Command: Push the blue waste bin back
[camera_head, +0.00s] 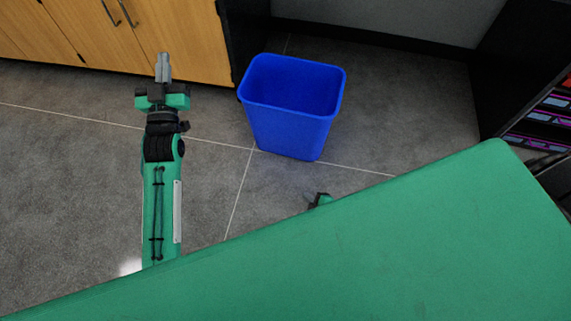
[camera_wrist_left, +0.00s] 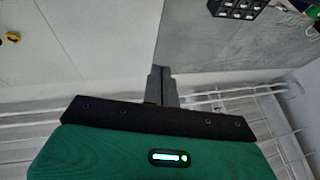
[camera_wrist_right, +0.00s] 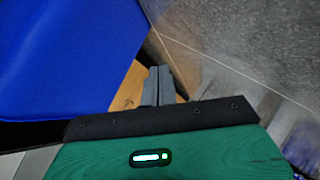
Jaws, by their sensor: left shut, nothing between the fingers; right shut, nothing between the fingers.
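The blue waste bin (camera_head: 290,118) stands upright and empty on the grey tiled floor, in front of the dark wall end.
A wooden cabinet (camera_head: 180,35) with metal handles stands at the back left. A dark shelf unit (camera_head: 545,120) with colourful items is at the right. A pale wall (camera_head: 400,20) with dark skirting runs behind the bin. Floor is free around the bin.

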